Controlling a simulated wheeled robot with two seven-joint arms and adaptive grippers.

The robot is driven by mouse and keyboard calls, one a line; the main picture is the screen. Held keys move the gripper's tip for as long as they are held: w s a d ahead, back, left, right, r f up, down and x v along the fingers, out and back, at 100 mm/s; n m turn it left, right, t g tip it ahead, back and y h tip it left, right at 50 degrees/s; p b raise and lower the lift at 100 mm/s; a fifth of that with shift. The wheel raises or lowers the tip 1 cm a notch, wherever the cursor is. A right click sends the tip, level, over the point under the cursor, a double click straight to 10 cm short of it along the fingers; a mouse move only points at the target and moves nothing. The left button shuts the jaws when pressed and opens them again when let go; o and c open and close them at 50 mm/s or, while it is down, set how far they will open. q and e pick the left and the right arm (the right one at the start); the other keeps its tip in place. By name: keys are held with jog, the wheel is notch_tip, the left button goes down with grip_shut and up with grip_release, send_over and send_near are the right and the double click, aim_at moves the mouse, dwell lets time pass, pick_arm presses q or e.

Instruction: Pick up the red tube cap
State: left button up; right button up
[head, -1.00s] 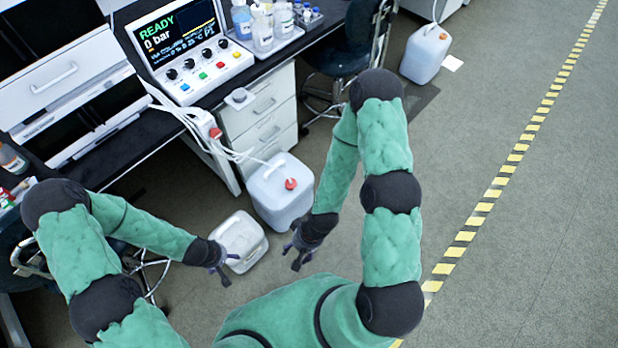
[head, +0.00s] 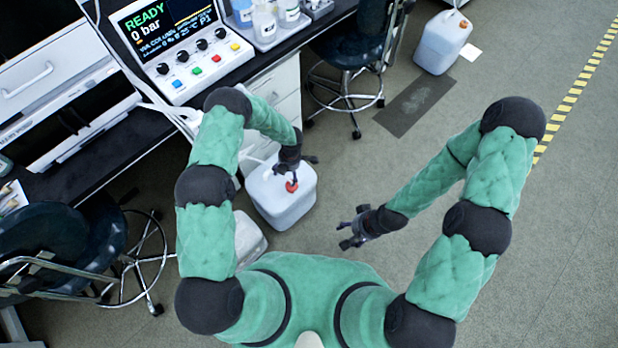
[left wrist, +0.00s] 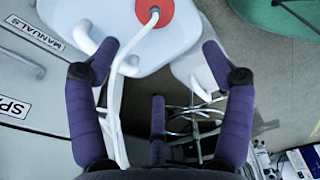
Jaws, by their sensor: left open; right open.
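The red tube cap (head: 291,187) sits on top of the white jerrycan (head: 277,211) on the floor. In the left wrist view the cap (left wrist: 155,11) is at the top edge, partly cut off, with a white tube at its middle. My left gripper (head: 298,165) is above the jerrycan, near the cap and slightly beyond it in the head view. In the left wrist view its dark fingers (left wrist: 155,62) are spread, with nothing held between them. My right gripper (head: 350,238) is open and empty over bare floor, right of the jerrycan.
A second white container (head: 248,240) stands beside the jerrycan, partly hidden by my left arm. White tubing (left wrist: 112,110) runs close to the left fingers. Drawers (head: 275,90) and the bench stand behind. A chair (head: 350,60) is at the back.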

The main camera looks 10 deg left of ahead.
aim_at(291, 182)
pick_arm(q)
jog(key=f+b, duration=0.1)
jog(key=f, duration=0.3)
jog(key=d+f+b, duration=0.1)
jog(key=f, duration=0.1)
jog(key=shift+w+b, duration=0.2)
jog(key=shift+b, duration=0.1)
notch_tip(291, 182, down, 5)
jog(key=b, duration=0.3)
jog(key=shift+s+a, duration=0.1)
jog(key=shift+a, duration=0.05)
jog(key=shift+r, duration=0.1)
jog(key=shift+c, duration=0.7)
jog(key=c, duration=1.1)
